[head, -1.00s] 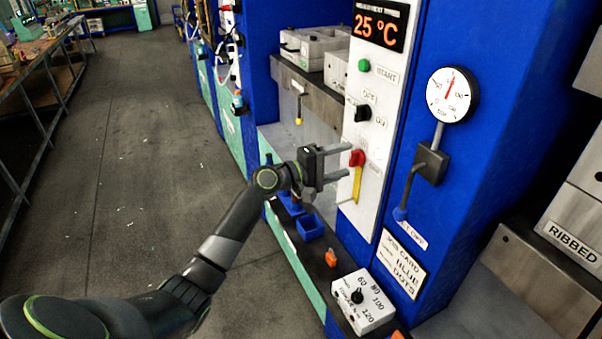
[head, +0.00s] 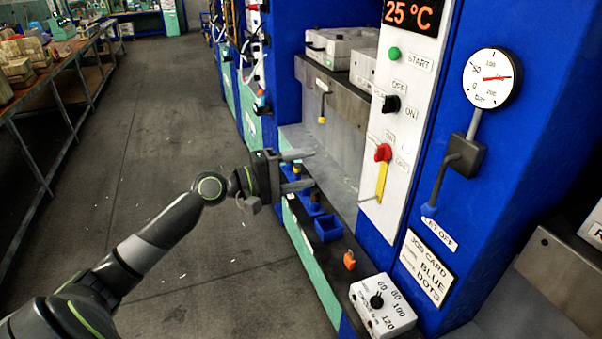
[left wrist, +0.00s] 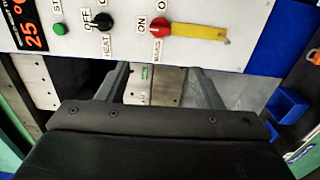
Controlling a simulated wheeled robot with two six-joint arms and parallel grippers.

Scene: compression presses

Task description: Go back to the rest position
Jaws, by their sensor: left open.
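My left gripper (head: 312,168) is open and empty. It hangs in front of the blue press, at the open press space left of the white control panel (head: 400,110), apart from the panel. In the left wrist view its two fingers (left wrist: 152,80) reach toward the press with nothing between them. The red knob with a yellow handle (head: 382,170) is right of the fingertips in the head view; it also shows above them in the left wrist view (left wrist: 160,28). My right gripper is not in view.
A narrow ledge holds a blue bin (head: 329,229), an orange item (head: 349,260) and a white dial box (head: 385,305). A gauge (head: 492,78) and a blue-tipped lever (head: 437,185) are on the press at right. The floor (head: 150,130) at left is clear, beside a long bench (head: 70,50).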

